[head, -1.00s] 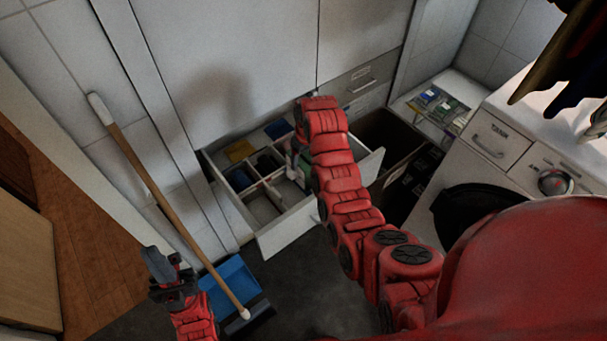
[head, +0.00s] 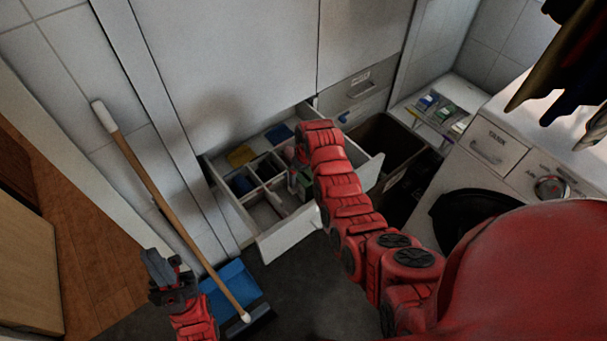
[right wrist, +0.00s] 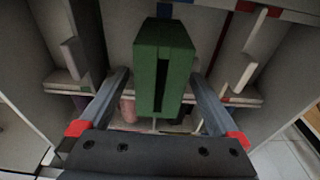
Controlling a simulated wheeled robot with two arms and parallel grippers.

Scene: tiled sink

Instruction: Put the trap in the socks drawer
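A green block-like object with a dark slot (right wrist: 164,75), which may be the trap, stands between my right gripper's fingers (right wrist: 161,78) in the right wrist view. The fingers are spread, with a narrow gap showing beside it on the left; contact on the right is unclear. In the head view the right gripper (head: 301,156) is down in the open drawer (head: 287,236), partly hidden by my arm. A green and white item (head: 304,182) shows beside it. The drawer has white dividers and several compartments. My left gripper (head: 165,268) is raised at the lower left, apparently empty; its fingers are unclear.
Yellow (head: 240,156) and blue (head: 279,133) items lie at the drawer's back. A dark open bin (head: 385,140), a shelf of small boxes (head: 440,112) and a washing machine (head: 497,140) are right.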

